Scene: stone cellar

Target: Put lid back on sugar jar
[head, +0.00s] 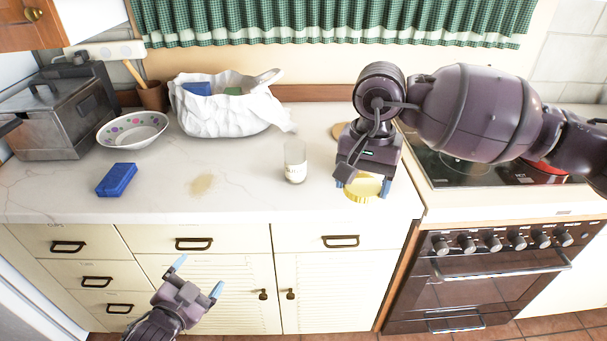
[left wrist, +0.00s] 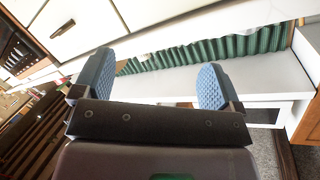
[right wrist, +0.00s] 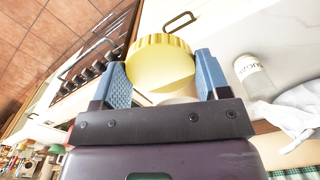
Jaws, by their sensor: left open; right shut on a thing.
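The sugar jar (head: 295,162) is a small clear jar with white contents, upright and uncovered on the counter. It also shows in the right wrist view (right wrist: 252,75), where part of its lettering is visible. The yellow ridged lid (head: 362,188) is between the fingers of my right gripper (head: 361,187), to the right of the jar near the counter's front edge. In the right wrist view the lid (right wrist: 161,62) fills the space between both fingers. My left gripper (head: 196,277) is open and empty, low in front of the cabinet doors.
A blue sponge (head: 117,180), a spotted bowl (head: 133,130) and a white bag (head: 226,113) stand left of the jar. A tan stain (head: 202,184) marks the counter (head: 245,195). A round wooden board (head: 338,131) lies behind my right gripper. The stove (head: 450,165) is at right.

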